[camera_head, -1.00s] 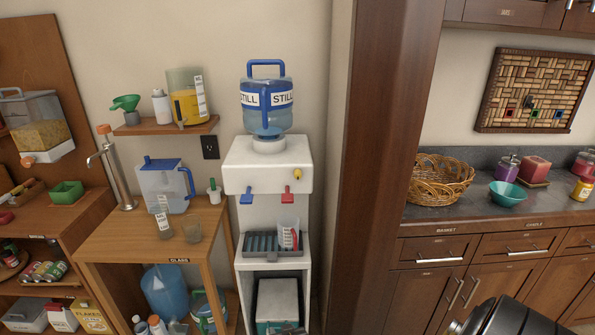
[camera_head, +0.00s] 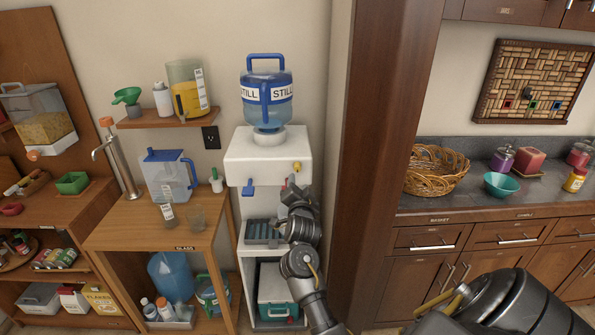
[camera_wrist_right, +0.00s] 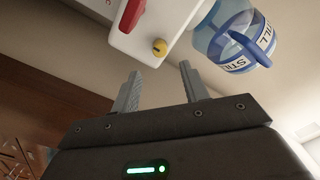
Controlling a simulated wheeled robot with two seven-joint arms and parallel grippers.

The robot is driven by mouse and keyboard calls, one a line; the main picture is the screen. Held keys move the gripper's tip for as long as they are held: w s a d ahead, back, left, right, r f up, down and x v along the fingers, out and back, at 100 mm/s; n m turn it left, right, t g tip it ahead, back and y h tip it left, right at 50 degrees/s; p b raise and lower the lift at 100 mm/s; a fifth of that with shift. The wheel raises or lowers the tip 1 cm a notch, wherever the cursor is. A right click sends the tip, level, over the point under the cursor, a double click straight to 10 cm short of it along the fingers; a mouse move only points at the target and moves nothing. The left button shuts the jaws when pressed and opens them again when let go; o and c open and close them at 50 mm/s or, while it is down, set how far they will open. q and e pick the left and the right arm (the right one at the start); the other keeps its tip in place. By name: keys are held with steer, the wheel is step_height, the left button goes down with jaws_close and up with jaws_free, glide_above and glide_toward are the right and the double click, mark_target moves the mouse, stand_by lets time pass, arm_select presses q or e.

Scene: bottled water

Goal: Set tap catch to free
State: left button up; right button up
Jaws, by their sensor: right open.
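A small yellow knob (camera_head: 297,167), which looks like the tap catch, sits on the front of the white water dispenser (camera_head: 262,158) at its right side. In the right wrist view the yellow knob (camera_wrist_right: 160,47) has a dark mark and lies just beyond my fingertips, roughly between them. A red tap lever (camera_wrist_right: 131,14) is beside it there; in the head view my gripper mostly covers it. My right gripper (camera_head: 292,183) is just below the knob, and its open, empty fingers (camera_wrist_right: 159,72) point toward it without visible contact. My left gripper is not in view.
A blue tap lever (camera_head: 249,188) is left of my gripper. A STILL water bottle (camera_head: 266,98) stands on the dispenser. A drip tray (camera_head: 262,233) lies below. A wooden shelf unit (camera_head: 165,222) stands left, and a brown wooden post (camera_head: 370,130) rises right.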

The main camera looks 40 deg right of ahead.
mark_target(297, 169)
steer(key=p+x, duration=0.2)
steer(key=x, duration=0.6)
steer(key=shift+f, duration=0.1)
jaws_close()
